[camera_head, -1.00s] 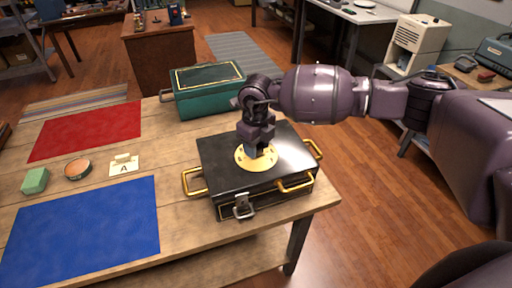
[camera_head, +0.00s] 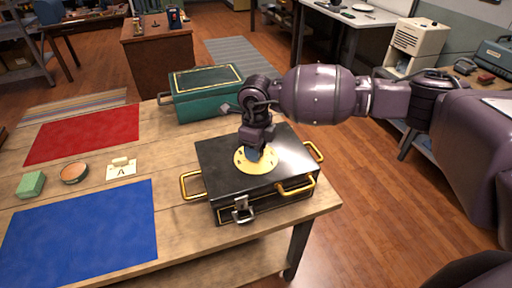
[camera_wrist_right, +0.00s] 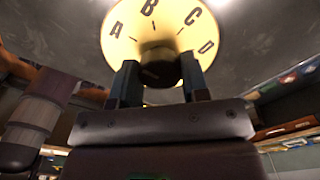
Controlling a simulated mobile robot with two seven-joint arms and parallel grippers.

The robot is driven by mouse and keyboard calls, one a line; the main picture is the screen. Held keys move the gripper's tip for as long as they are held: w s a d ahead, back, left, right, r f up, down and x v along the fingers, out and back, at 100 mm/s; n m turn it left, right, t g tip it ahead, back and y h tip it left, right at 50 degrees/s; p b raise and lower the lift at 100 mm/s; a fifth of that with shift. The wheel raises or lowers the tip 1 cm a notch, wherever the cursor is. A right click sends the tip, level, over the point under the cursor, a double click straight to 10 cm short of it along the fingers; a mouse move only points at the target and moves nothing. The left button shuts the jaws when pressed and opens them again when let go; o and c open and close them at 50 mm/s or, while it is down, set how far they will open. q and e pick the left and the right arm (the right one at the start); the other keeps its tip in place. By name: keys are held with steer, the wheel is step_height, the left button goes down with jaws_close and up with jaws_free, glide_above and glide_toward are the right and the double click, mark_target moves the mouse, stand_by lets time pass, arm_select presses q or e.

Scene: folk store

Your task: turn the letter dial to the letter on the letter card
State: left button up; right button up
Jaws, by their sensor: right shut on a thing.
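The black box (camera_head: 220,160) with brass handles stands on the wooden table. The yellow letter dial (camera_head: 240,161) lies on its lid, and the right wrist view shows it (camera_wrist_right: 122,38) with the letters A, B, C and D around a dark central knob (camera_wrist_right: 160,68). My right gripper (camera_head: 256,152) points down over the dial. Its two fingers (camera_wrist_right: 157,85) are shut on the knob, one on each side. The letter card (camera_head: 121,172) reads A and stands left of the box. My left gripper is not in view.
A green box (camera_head: 208,95) stands behind the black box. A red mat (camera_head: 85,132), a blue mat (camera_head: 80,232), a green block (camera_head: 31,184) and a round tin (camera_head: 74,172) lie to the left. A brass handle (camera_head: 190,185) and a front latch (camera_head: 241,208) stick out from the black box.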

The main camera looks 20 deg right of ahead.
steer(key=shift+r, duration=0.1)
steer(key=o, duration=0.9)
step_height(320, 180, up, 11)
steer(key=shift+f, duration=0.15)
